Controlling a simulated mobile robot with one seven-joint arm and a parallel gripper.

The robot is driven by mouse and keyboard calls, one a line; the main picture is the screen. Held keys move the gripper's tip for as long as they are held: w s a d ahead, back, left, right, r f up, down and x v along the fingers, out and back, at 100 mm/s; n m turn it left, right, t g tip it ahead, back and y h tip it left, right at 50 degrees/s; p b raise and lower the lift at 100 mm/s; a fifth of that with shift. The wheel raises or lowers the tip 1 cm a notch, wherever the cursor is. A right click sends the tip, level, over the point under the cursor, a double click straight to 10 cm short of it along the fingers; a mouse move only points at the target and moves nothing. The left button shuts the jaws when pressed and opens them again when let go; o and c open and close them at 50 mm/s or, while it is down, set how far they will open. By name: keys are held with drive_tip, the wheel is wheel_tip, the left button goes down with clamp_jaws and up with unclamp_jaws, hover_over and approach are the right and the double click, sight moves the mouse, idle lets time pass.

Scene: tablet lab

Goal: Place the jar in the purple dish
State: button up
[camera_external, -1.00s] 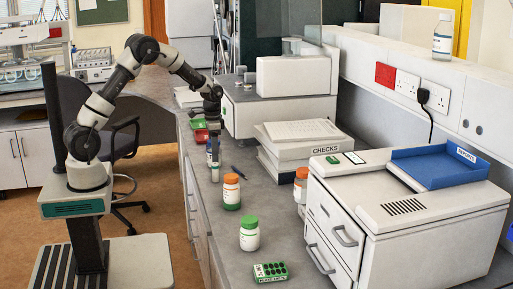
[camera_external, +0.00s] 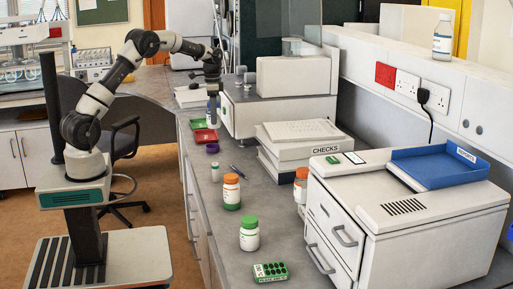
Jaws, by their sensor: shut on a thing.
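The purple dish (camera_external: 212,148) is a small dark round shape on the grey bench, just in front of the red dish. My gripper (camera_external: 213,98) hangs pointing down over the far part of the bench, above and beyond the purple dish in the picture. It is shut on the jar (camera_external: 212,113), a small whitish and blue shape below the fingers. The jar is held up, apart from the purple dish. It is too small to show its label, and the fingers hide its upper part.
A red dish (camera_external: 205,136) and a green dish (camera_external: 199,124) lie close by.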

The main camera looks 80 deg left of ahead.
drive_tip(key=shift+a+f+p, duration=0.15)
drive_tip(key=shift+a+f, duration=0.55)
drive_tip(key=shift+f, duration=0.85)
drive_tip(key=shift+a+f+p, duration=0.15)
drive_tip(key=shift+a+f, duration=0.6)
drive_tip(key=shift+f, duration=0.85)
drive_tip(key=shift+a+f+p, duration=0.15)
drive_tip(key=shift+a+f, duration=0.55)
drive_tip(key=shift+f, duration=0.85)
drive_tip(key=shift+s+f, duration=0.1)
drive_tip(key=shift+f, duration=0.2)
drive_tip(key=o, duration=1.2)
drive_tip(key=shift+r, duration=0.1)
wheel_tip(320, 180, up, 12)
drive_tip(key=shift+r, duration=0.2)
